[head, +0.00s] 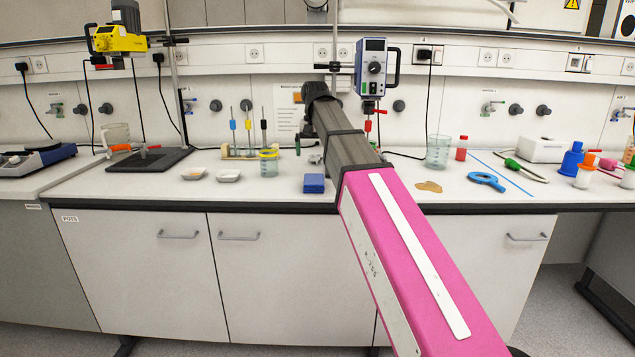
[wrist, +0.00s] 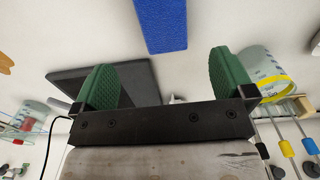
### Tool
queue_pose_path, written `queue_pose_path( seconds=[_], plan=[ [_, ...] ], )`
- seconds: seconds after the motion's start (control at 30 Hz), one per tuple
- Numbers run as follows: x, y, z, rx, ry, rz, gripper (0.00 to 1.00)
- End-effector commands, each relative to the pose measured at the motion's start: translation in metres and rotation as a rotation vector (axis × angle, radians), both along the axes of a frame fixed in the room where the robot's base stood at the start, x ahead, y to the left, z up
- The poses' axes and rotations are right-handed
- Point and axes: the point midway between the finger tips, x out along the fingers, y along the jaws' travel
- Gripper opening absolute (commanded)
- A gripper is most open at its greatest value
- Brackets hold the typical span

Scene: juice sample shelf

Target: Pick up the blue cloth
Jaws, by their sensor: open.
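The blue cloth (head: 314,183) is a small folded block lying on the white bench near its front edge, left of my pink arm in the head view. In the wrist view the blue cloth (wrist: 162,22) shows at the top middle, cut off by the frame edge. My gripper (wrist: 165,80) has two green ridged fingers spread wide apart, with nothing between them. The cloth lies beyond the fingertips, roughly in line with the gap. In the head view my gripper is mostly hidden behind my arm.
A beaker with a yellow band (head: 268,163) stands left of the cloth, with white dishes (head: 229,176) and a pipette rack (head: 240,152) nearby. A dark stand base (head: 150,160) is further left. A brown spill (head: 428,187) and a blue ring tool (head: 487,181) lie to the right.

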Motion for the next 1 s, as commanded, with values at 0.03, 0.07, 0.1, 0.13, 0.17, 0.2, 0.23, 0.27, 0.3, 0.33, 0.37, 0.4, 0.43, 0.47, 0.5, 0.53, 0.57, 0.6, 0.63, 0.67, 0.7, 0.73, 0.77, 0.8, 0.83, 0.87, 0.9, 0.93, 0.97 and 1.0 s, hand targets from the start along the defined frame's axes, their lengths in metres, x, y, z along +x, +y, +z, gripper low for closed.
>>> queue_pose_path(
  seconds=[0.03, 0.07, 0.1, 0.13, 0.17, 0.2, 0.23, 0.27, 0.3, 0.33, 0.37, 0.4, 0.43, 0.47, 0.5, 0.53, 0.57, 0.6, 0.63, 0.67, 0.7, 0.73, 0.77, 0.8, 0.83, 0.87, 0.9, 0.93, 0.97, 1.0],
  plan=[
    [-0.001, 0.0, -0.004, 0.0, 0.001, 0.001, 1.0],
    [-0.001, 0.0, -0.008, 0.0, 0.002, 0.001, 1.0],
    [-0.002, 0.0, -0.012, -0.001, 0.002, 0.001, 1.0],
    [-0.002, 0.0, -0.016, -0.001, 0.003, 0.0, 1.0],
    [-0.002, 0.0, -0.02, -0.001, 0.002, 0.0, 1.0],
    [-0.002, 0.0, -0.027, 0.0, 0.002, 0.0, 1.0],
    [-0.002, 0.0, -0.031, 0.0, 0.002, 0.0, 1.0],
    [-0.002, 0.0, -0.036, -0.001, 0.003, 0.0, 1.0],
    [-0.002, 0.0, -0.041, -0.001, 0.003, 0.0, 1.0],
    [-0.002, 0.0, -0.045, -0.001, 0.002, 0.0, 1.0],
    [-0.002, 0.0, -0.048, 0.0, 0.002, 0.0, 1.0],
    [-0.001, 0.0, -0.051, 0.0, 0.001, 0.0, 1.0],
    [-0.001, 0.0, -0.053, 0.0, 0.001, 0.0, 1.0],
    [-0.001, 0.0, -0.054, 0.0, 0.001, 0.0, 1.0],
    [-0.001, 0.0, -0.056, 0.0, 0.001, 0.0, 1.0],
    [-0.001, 0.001, -0.057, 0.0, 0.001, 0.0, 1.0],
    [-0.001, 0.001, -0.058, 0.0, 0.001, 0.0, 1.0],
    [-0.001, 0.001, -0.061, 0.0, 0.002, 0.0, 1.0],
    [-0.001, 0.002, -0.064, 0.0, 0.002, 0.0, 1.0],
    [-0.001, 0.002, -0.067, -0.001, 0.002, 0.0, 1.0],
    [0.0, 0.003, -0.072, 0.0, 0.002, 0.001, 1.0],
    [0.0, 0.004, -0.075, 0.0, 0.002, 0.001, 1.0],
    [0.0, 0.004, -0.08, 0.0, 0.002, 0.001, 1.0],
    [0.0, 0.005, -0.085, -0.001, 0.003, 0.001, 1.0],
    [0.0, 0.005, -0.09, -0.001, 0.003, 0.0, 1.0],
    [0.0, 0.005, -0.093, -0.001, 0.003, 0.0, 1.0],
    [0.0, 0.005, -0.098, 0.0, 0.002, 0.0, 1.0],
    [0.0, 0.005, -0.101, 0.0, 0.002, 0.0, 1.0],
    [0.001, 0.005, -0.103, 0.0, 0.001, 0.0, 1.0],
    [0.001, 0.005, -0.105, 0.0, 0.001, 0.0, 1.0]
  ],
)
